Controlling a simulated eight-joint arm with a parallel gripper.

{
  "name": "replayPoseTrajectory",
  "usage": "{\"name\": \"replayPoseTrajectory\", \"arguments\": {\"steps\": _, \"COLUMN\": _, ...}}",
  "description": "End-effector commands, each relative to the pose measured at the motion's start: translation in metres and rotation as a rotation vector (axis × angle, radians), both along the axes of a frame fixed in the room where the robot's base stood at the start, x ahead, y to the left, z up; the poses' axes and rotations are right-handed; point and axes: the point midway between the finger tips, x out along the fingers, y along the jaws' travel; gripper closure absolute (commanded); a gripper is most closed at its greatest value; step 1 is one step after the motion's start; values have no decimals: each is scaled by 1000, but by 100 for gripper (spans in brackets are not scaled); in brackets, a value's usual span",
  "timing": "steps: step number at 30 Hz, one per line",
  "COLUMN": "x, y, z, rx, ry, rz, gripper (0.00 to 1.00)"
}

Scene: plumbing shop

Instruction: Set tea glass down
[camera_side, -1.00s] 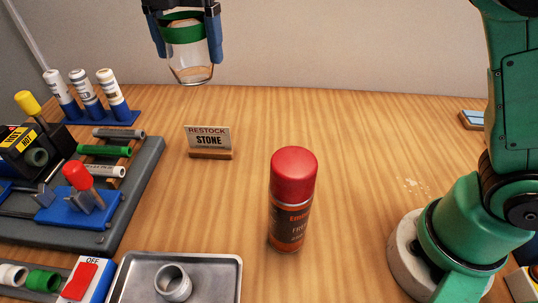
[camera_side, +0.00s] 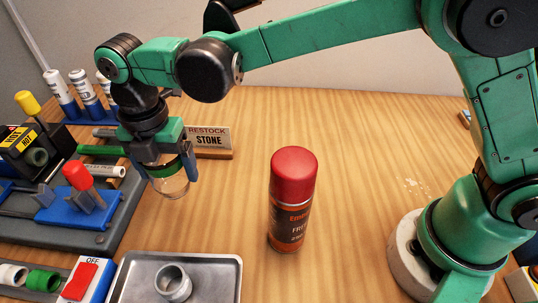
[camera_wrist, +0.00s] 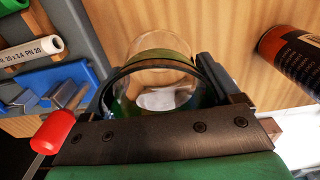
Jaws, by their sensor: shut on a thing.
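The tea glass (camera_side: 171,186) is a small clear glass with a green band, held upright in my gripper (camera_side: 165,165). My gripper is shut around its upper part. In the wrist view the glass (camera_wrist: 158,92) sits between the two fingers, with a pale patch showing through it. In the side view the glass is over or just above the wooden table (camera_side: 215,215), between the grey tool board and the red-capped can. I cannot tell whether its base touches the wood.
A red-capped spray can (camera_side: 291,200) stands to the right; it also shows in the wrist view (camera_wrist: 292,55). The grey tool board (camera_side: 100,225) is close on the left. A metal tray (camera_side: 225,270) holding a grey fitting lies in front. A "RESTOCK STONE" sign (camera_side: 212,142) stands behind.

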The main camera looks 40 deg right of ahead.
Motion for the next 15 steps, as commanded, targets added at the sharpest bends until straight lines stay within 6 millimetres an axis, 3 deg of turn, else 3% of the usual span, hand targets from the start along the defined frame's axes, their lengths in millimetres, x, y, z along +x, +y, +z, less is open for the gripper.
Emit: {"name": "replayPoseTrajectory", "arguments": {"steps": 15, "x": 0, "y": 0, "z": -59, "rx": 0, "ry": 0, "rz": 0, "gripper": 71}}
